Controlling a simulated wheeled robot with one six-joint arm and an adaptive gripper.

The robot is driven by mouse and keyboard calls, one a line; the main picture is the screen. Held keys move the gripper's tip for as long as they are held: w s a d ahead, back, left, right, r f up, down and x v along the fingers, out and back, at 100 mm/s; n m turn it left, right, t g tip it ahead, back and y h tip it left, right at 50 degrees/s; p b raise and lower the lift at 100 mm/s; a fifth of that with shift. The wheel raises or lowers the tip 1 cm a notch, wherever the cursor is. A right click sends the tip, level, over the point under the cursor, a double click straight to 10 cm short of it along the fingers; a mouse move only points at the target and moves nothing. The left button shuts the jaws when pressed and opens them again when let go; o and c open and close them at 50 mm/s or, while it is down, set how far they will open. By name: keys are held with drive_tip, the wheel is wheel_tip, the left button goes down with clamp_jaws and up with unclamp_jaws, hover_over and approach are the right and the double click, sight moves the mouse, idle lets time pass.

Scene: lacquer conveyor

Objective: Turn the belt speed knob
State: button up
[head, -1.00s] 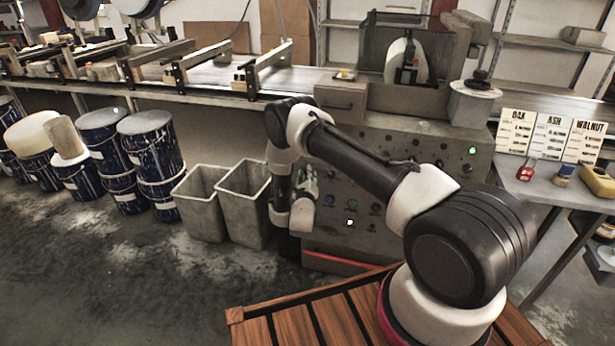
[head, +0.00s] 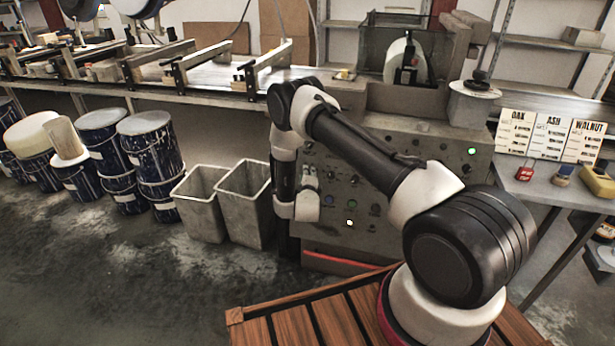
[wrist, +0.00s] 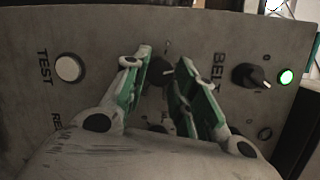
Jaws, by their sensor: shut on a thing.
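The grey control panel (head: 415,145) stands behind my arm in the head view and fills the wrist view. My gripper (wrist: 163,80) has green-padded fingers shut on a dark knob (wrist: 161,73), one finger on each side. The fingers hide part of this knob. The word BELT is printed to the right of this knob. Another black knob (wrist: 249,77) with a pale pointer mark sits just right of that word, outside the fingers. The frames do not settle which knob the word names. In the head view my gripper (head: 309,180) is small at the panel front.
A lit green lamp (wrist: 286,77) is at the right of the panel, and a white button (wrist: 68,68) marked TEST is at the left. Grey bins (head: 243,200) and blue drums (head: 150,150) stand left of the panel. A conveyor (head: 205,75) runs behind.

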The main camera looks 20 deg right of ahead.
drive_tip(key=n+g+h, duration=0.1)
drive_tip(key=n+g, duration=0.1)
drive_tip(key=n, duration=0.4)
drive_tip(key=n+g+h, duration=0.1)
drive_tip(key=n, duration=0.5)
drive_tip(key=a+n+g+h, duration=0.1)
drive_tip(key=n+g, duration=0.1)
drive_tip(key=n, duration=0.4)
drive_tip(key=shift+w+r+n+g, duration=0.25)
drive_tip(key=shift+w+n+g, duration=0.05)
drive_tip(key=shift+n, duration=0.1)
drive_tip(key=shift+h, duration=0.3)
idle(0.3)
drive_tip(key=o, duration=1.1)
drive_tip(key=shift+c, duration=0.2)
drive_tip(key=shift+r, duration=0.1)
drive_tip(key=v, duration=1.2)
